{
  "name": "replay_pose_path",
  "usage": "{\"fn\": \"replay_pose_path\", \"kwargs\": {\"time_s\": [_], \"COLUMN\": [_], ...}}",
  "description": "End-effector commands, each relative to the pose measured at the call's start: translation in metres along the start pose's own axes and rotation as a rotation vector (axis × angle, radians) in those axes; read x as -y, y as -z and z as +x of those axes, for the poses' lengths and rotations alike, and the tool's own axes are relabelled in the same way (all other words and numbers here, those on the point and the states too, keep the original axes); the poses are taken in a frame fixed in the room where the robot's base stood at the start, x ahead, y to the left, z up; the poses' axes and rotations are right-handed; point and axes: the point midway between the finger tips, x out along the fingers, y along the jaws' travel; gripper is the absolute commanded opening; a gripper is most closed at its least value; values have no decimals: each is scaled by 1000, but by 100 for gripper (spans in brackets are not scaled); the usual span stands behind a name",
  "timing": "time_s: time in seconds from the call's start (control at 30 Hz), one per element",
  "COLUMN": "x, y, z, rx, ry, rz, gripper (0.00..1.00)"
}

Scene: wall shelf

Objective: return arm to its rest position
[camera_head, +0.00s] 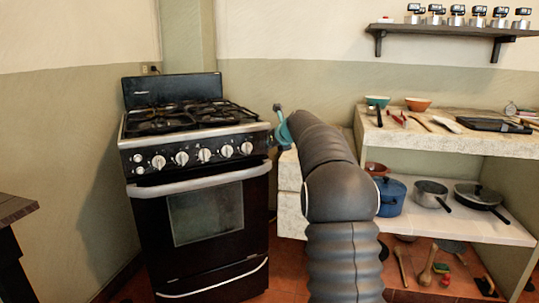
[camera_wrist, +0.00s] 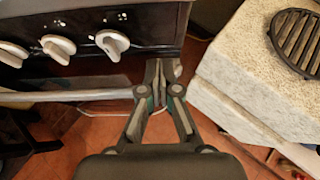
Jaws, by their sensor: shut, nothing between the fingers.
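My gripper (camera_wrist: 158,82) is shut and empty in the wrist view, with its fingertips close together. It is over the gap between the black stove (camera_wrist: 110,16) and the stone counter (camera_wrist: 235,75), near the stove's front handle bar. In the head view my grey arm (camera_head: 340,190) reaches forward and up from the bottom centre. Its far end is beside the right side of the stove (camera_head: 205,210), at about cooktop height.
A counter (camera_head: 460,140) on the right holds bowls, utensils and a dark grate. A wall shelf (camera_head: 460,29) bears several small jars. A dark table edge (camera_head: 14,208) is at left.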

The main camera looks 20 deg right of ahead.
Motion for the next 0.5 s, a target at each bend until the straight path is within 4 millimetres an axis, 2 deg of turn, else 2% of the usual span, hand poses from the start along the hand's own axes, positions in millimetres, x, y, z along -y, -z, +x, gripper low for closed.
{"fn": "replay_pose_path", "kwargs": {"time_s": [0.23,0.5], "x": [-2,-3], "y": [-27,-34], "z": [-4,-6], "rx": [1,-1], "ry": [-2,-3], "rz": [-2,-1], "gripper": [0,0]}}
